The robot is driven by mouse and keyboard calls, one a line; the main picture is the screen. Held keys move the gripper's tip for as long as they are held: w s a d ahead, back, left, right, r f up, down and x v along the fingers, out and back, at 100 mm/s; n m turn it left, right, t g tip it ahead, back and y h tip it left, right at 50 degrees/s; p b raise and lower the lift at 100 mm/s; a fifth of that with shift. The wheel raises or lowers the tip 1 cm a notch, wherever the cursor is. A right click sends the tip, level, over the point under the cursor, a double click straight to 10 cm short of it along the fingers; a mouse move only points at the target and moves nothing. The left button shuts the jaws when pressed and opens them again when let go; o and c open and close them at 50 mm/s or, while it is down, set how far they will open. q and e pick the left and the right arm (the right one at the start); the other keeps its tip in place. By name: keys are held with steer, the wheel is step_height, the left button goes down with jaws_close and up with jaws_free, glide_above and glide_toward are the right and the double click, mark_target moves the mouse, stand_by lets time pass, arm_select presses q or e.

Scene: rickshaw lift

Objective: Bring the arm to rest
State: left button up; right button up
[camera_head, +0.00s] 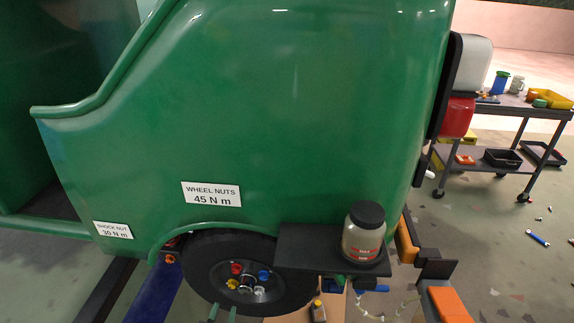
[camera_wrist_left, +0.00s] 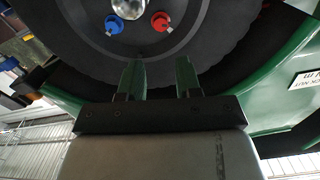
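My left gripper (camera_head: 222,313) shows at the bottom edge of the head view, with two green fingertips just below the rickshaw's rear wheel (camera_head: 206,272). In the left wrist view the gripper (camera_wrist_left: 160,78) has its fingers apart with nothing between them. They point toward the dark tyre and wheel (camera_wrist_left: 175,62), which carries coloured nuts, including a blue one (camera_wrist_left: 116,24) and a red one (camera_wrist_left: 160,20). Whether the fingers touch the tyre cannot be told. My right gripper is not seen in either view.
The green rickshaw body (camera_head: 260,120) fills the middle. A dark shelf (camera_head: 290,247) beside the wheel bears a lidded jar (camera_head: 364,232). A cart (camera_head: 525,110) with cups and bins stands at the right; tools lie on the floor.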

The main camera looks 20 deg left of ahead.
arm_select(q)
steer(key=s+d+f+m+g+h, duration=0.1)
steer(key=s+d+f+g, duration=0.15)
steer(key=f, duration=0.45)
steer(key=s+d+f+g+h, duration=0.2)
steer(key=s+f, duration=0.2)
steer(key=f, duration=0.3)
steer(key=s+d+f+m+g+h, duration=0.1)
steer(key=s+d+f+g, duration=0.2)
steer(key=f, duration=0.4)
steer(key=s+f+g, duration=0.4)
steer(key=s+f, duration=0.2)
steer(key=s, duration=0.6)
steer(key=s+a+f+m+g, duration=0.1)
steer(key=s+f+g, duration=0.4)
steer(key=s, duration=0.7)
steer(key=shift+s+a+f, duration=0.2)
steer(key=shift+a+f, duration=0.1)
steer(key=shift+f, duration=0.65)
